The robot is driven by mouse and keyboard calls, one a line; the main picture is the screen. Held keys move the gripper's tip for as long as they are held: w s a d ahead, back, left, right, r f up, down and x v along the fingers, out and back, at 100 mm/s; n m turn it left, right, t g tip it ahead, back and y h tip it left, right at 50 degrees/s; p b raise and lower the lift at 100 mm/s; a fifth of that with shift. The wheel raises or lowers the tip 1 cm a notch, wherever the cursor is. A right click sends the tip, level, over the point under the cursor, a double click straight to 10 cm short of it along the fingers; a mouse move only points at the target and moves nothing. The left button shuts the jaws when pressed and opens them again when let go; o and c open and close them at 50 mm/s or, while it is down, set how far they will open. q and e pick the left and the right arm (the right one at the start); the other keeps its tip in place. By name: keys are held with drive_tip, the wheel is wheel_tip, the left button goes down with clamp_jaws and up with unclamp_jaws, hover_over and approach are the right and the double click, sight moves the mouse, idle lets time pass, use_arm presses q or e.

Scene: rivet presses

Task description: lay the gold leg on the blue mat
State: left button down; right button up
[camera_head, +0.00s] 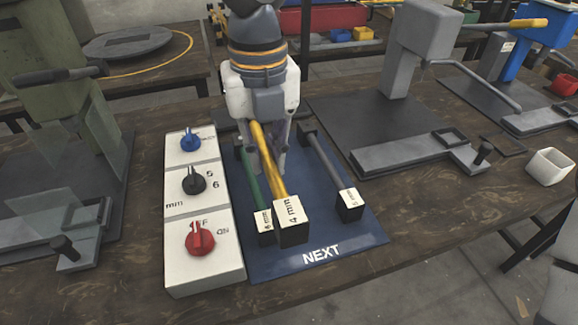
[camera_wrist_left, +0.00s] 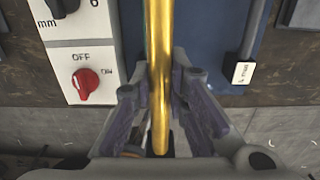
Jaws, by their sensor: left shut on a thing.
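The gold leg (camera_head: 270,165) is a long gold rod with a block foot marked "4 mm". My left gripper (camera_head: 267,150) points down and is shut on the rod, which also runs between the fingers in the left wrist view (camera_wrist_left: 160,70). The leg is over the blue mat (camera_head: 335,232) marked "NEXT"; its block seems raised, but whether it touches the mat is unclear. A green leg (camera_head: 256,190) lies on the mat just left of it, partly hidden. A grey leg (camera_head: 325,160) lies on the mat to the right. My right gripper is not clearly visible.
A white control panel (camera_head: 177,222) with blue, black and red knobs borders the mat on the left. A grey press (camera_head: 410,60) with a handle stands behind right, a green press (camera_head: 50,60) at left. A white cup (camera_head: 548,167) stands at right. The mat's front is clear.

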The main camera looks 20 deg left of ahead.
use_arm(q)
drive_tip(key=b, duration=0.2)
hover_over(289, 179)
drive_tip(key=f, duration=0.5)
drive_tip(key=s+f, duration=0.1)
drive_tip(key=f, duration=0.1)
drive_tip(key=shift+f, duration=0.15)
drive_tip(key=shift+w+f, duration=0.25)
drive_tip(key=shift+f, duration=0.75)
drive_tip(key=shift+w+f, duration=0.2)
drive_tip(key=shift+f, duration=0.8)
drive_tip(key=c, duration=1.6)
unclamp_jaws()
drive_tip(key=shift+o, duration=0.2)
use_arm(e)
drive_tip(key=shift+g, duration=0.7)
drive_tip(key=s+f, duration=0.3)
use_arm(q)
drive_tip(key=shift+r, duration=0.15)
use_arm(e)
drive_tip(key=shift+r, duration=0.1)
use_arm(q)
wheel_tip(289, 179, up, 12)
use_arm(e)
drive_tip(key=shift+w+r, duration=0.15)
drive_tip(key=shift+w, duration=0.1)
use_arm(q)
drive_tip(key=shift+d, duration=0.1)
